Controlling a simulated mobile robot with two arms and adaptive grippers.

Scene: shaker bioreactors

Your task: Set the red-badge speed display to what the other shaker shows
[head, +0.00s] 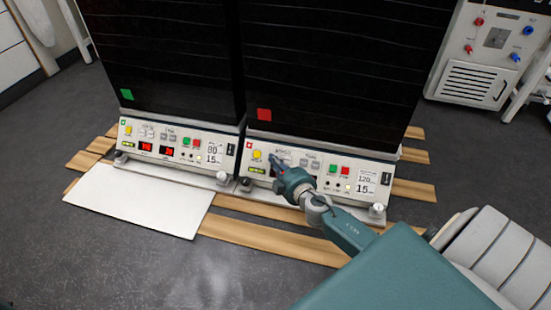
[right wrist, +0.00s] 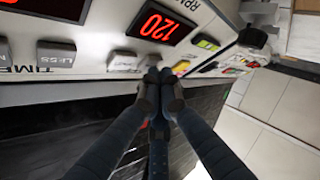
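The green-badge shaker (head: 127,94) stands to the left, with lit red displays (head: 146,147) too small to read surely. My left gripper is out of view.
Paper labels on the panels show 80 and 15 at left (head: 212,154), 120 and 15 at right (head: 367,184). A white board (head: 135,200) and wooden slats (head: 270,240) lie in front. Another white unit (head: 480,82) stands at back right. Dark floor at lower left is clear.

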